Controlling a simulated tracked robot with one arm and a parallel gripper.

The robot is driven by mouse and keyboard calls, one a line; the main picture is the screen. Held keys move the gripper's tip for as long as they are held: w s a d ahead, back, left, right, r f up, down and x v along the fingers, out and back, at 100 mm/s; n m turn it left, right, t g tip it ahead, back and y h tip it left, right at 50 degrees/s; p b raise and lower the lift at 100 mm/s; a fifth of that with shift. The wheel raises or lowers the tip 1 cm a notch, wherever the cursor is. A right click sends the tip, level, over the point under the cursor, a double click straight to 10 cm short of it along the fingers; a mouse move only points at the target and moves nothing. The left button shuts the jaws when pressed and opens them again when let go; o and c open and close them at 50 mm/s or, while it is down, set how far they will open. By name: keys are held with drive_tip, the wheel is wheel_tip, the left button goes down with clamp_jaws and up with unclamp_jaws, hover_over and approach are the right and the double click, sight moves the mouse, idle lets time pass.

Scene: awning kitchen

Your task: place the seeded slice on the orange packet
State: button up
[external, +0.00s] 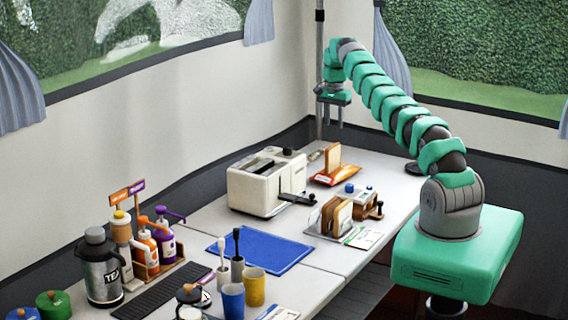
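My gripper (331,122) hangs high above the back of the table, fingers pointing down and apart, with nothing visible between them. The orange packet (347,179) lies flat on the table's far part. A bread slice (333,157) with a brown edge stands upright at the packet's left part, seemingly on it. Below my gripper, the slice and packet are clear of the fingers. A rack (314,225) nearer the front holds upright slices: a darker brown slice (328,213) and a paler slice (343,215). Seeds are too small to make out, so I cannot tell which slice is seeded.
A cream toaster (257,188) stands left of the packet. A wooden caddy (357,204) with blue-topped jars stands between packet and rack. A blue mat (262,250) lies further forward.

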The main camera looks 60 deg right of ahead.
drive_tip(key=shift+r, duration=0.45)
drive_tip(key=shift+a+r, duration=0.1)
drive_tip(key=w+a+r+n+t+h, duration=0.1)
drive_tip(key=w+a+r+n+t, duration=0.15)
drive_tip(key=a+r, duration=0.45)
drive_tip(key=w+a+r+n+t, duration=0.1)
drive_tip(key=w+a+r+n, duration=0.2)
drive_tip(key=r, duration=0.7)
drive_tip(key=w+a+r+n+t+h, duration=0.1)
drive_tip(key=w+a+r+t, duration=0.15)
drive_tip(key=a+r, duration=0.5)
drive_tip(key=s+a+r+n+t, duration=0.2)
drive_tip(key=a+r, duration=0.4)
drive_tip(key=r, duration=0.3)
drive_tip(key=s+a+r+n+t, duration=0.1)
drive_tip(key=a+r+n, duration=0.1)
drive_tip(key=a+r, duration=0.5)
drive_tip(key=s+a+r+n+t+y, duration=0.2)
drive_tip(key=s+a+r+n+t, duration=0.4)
drive_tip(key=s+a+r, duration=1)
drive_tip(key=s+r+n, duration=0.1)
drive_tip(key=s, duration=0.2)
drive_tip(key=shift+s+a, duration=0.2)
drive_tip(key=shift+s, duration=0.1)
